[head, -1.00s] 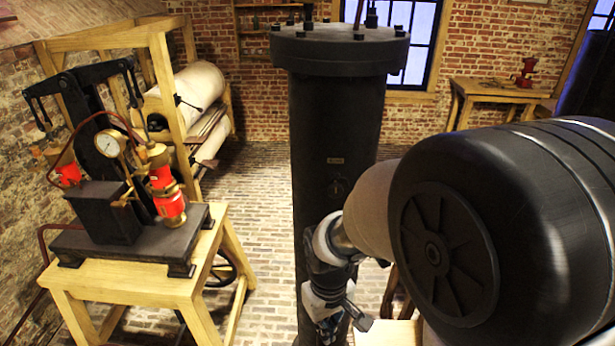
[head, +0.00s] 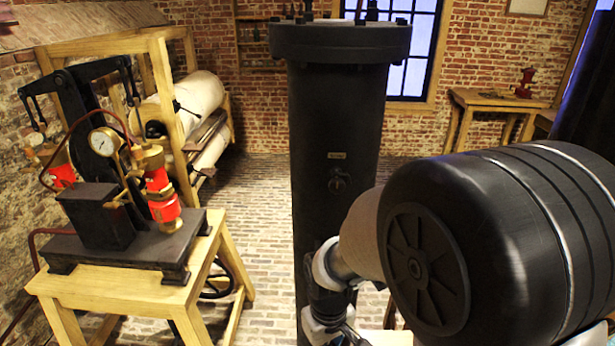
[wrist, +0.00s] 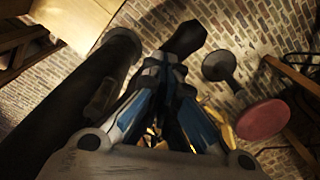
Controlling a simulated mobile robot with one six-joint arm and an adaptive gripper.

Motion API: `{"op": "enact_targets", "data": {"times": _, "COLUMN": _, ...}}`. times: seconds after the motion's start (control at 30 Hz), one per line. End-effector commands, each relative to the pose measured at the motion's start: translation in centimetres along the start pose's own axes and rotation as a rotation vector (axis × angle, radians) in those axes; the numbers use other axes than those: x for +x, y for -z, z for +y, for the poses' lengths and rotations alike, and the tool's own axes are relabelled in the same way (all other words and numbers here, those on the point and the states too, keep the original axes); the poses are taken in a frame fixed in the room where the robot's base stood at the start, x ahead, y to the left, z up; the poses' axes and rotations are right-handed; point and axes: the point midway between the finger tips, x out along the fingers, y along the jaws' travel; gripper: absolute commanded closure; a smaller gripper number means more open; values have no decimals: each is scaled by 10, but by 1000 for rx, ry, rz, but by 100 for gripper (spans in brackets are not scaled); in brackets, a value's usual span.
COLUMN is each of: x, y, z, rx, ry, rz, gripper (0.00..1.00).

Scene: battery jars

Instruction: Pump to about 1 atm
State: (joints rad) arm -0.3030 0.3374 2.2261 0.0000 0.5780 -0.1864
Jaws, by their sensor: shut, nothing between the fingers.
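The pump (head: 120,250) stands on a wooden stand (head: 110,290) at the left of the head view. It has a black base, a black beam frame and red-and-brass cylinders (head: 160,190). A white-faced round gauge (head: 104,141) sits on it, its reading too small to tell. My gripper (wrist: 183,45) shows in the wrist view, its blue-sided fingers together with dark tips, holding nothing. In the head view my arm reaches down past the tall black cylinder, well right of the pump, and my fingers are mostly cut off below.
A tall black flanged cylinder (head: 338,130) stands mid-view. A wooden frame with pale rolls (head: 190,95) is behind the pump. A side table (head: 495,98) stands back right. The wrist view shows a red disc (wrist: 262,118) and a dark round-topped thing (wrist: 220,65). Brick floor is open between stand and cylinder.

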Motion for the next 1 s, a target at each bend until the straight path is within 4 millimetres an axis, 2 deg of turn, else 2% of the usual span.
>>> {"op": "enact_targets", "data": {"times": 0.03, "x": 15, "y": 0, "z": 0, "rx": 0, "ry": 0, "rz": -2, "gripper": 100}}
{"op": "enact_targets", "data": {"times": 0.37, "x": 68, "y": 0, "z": 0, "rx": 0, "ry": 0, "rz": -2, "gripper": 100}}
{"op": "enact_targets", "data": {"times": 0.57, "x": 47, "y": 0, "z": 0, "rx": 0, "ry": 0, "rz": -1, "gripper": 100}}
{"op": "enact_targets", "data": {"times": 1.0, "x": -50, "y": 0, "z": 0, "rx": 0, "ry": 0, "rz": 0, "gripper": 100}}
